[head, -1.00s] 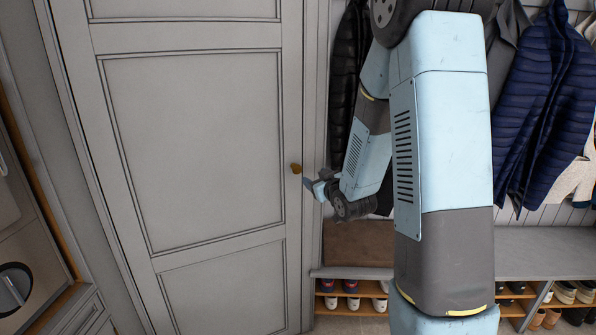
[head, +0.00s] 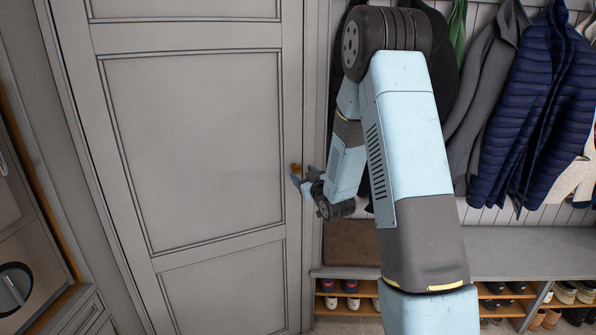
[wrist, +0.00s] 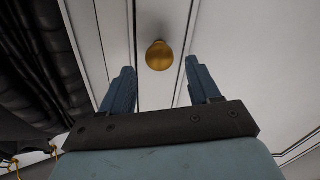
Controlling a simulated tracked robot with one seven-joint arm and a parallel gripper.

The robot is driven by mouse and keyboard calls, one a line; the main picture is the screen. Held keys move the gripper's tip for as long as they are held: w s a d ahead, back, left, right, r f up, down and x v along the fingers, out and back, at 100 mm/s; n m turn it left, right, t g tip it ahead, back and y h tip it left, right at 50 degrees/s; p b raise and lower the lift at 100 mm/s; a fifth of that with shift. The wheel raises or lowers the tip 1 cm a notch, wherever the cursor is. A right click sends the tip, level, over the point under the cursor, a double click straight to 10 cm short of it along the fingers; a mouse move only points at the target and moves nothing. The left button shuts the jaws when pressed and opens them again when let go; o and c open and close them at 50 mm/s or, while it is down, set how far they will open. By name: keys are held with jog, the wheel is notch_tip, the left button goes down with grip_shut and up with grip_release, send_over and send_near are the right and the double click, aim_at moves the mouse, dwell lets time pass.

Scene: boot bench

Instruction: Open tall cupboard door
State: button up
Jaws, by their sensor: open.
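The tall cupboard door (head: 195,150) is grey with raised panels and stands closed at the left of the head view. Its small round brass knob (head: 295,168) sits near the door's right edge. In the wrist view the knob (wrist: 159,55) shows between and beyond the two blue fingertips. My gripper (head: 303,181) is open and empty, close to the door just below the knob in the head view. In the wrist view my gripper (wrist: 158,83) has its fingers spread, with the knob apart from both. The exact gap to the knob cannot be told.
Coats (head: 525,105) hang on the wall right of the cupboard. A grey bench (head: 520,253) stands below them, with shoes (head: 350,303) on shelves underneath. A washing machine (head: 14,285) is at the far left. The space before the door looks clear.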

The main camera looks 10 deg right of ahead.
aim_at(298, 170)
jog(key=shift+w+a, duration=0.2)
jog(key=shift+w, duration=0.65)
jog(key=shift+w+a, duration=0.15)
jog(key=shift+w, duration=0.75)
jog(key=shift+w+a, duration=0.2)
jog(key=shift+w, duration=0.65)
